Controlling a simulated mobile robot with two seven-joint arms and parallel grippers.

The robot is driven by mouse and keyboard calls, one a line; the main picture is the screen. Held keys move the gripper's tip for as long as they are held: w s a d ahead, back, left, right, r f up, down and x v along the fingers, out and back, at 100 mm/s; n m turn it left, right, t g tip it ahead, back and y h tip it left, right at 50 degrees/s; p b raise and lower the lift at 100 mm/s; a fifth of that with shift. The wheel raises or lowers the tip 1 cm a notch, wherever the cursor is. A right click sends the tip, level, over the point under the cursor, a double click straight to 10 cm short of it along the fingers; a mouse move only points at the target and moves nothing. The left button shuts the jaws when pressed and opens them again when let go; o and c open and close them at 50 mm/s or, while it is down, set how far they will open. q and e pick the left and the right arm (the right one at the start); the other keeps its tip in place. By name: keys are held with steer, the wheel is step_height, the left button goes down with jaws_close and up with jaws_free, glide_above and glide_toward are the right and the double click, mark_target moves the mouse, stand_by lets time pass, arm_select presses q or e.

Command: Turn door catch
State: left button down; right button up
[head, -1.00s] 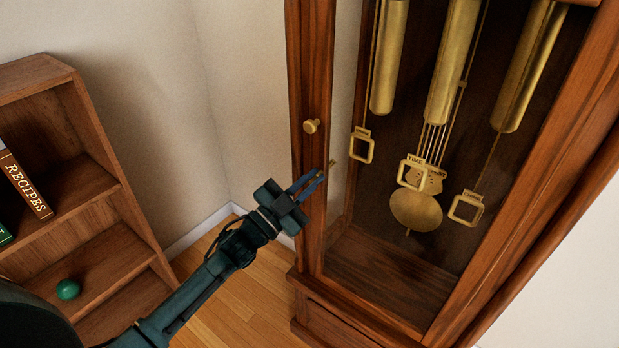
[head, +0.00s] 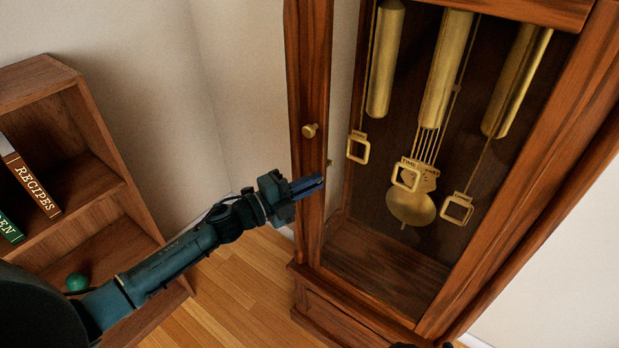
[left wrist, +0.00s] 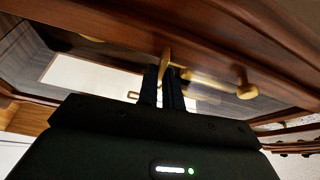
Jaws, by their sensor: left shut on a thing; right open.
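The tall wooden clock case has a door frame (head: 311,80) with a round brass knob (head: 310,130). The small brass door catch (head: 329,163) shows only as a stub at the frame's inner edge. My left gripper (head: 322,183) is at the frame, below the knob. In the left wrist view, its dark fingers (left wrist: 164,78) are shut on the brass catch (left wrist: 166,56); the knob (left wrist: 246,91) is to their right. The fingers hide part of the catch. My right gripper (head: 425,346) barely shows at the bottom edge, open, apart from the clock.
Brass weights (head: 440,70) and a pendulum (head: 411,207) hang inside the case. A wooden bookshelf (head: 110,185) with books and a green ball (head: 77,282) stands at the left. Wood floor (head: 235,285) is clear between the shelf and the clock.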

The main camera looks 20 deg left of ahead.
arm_select(q)
steer(key=shift+m+p, duration=0.3)
steer(key=shift+m, duration=0.3)
steer(key=c, duration=1.6)
jaws_free()
steer(key=shift+o, duration=0.2)
steer(key=shift+s+f, duration=0.1)
steer(key=b+v, duration=0.1)
steer(key=v, duration=1.2)
steer(key=shift+r, duration=0.4)
steer(key=shift+a+g, duration=0.1)
steer(key=shift+g, duration=0.2)
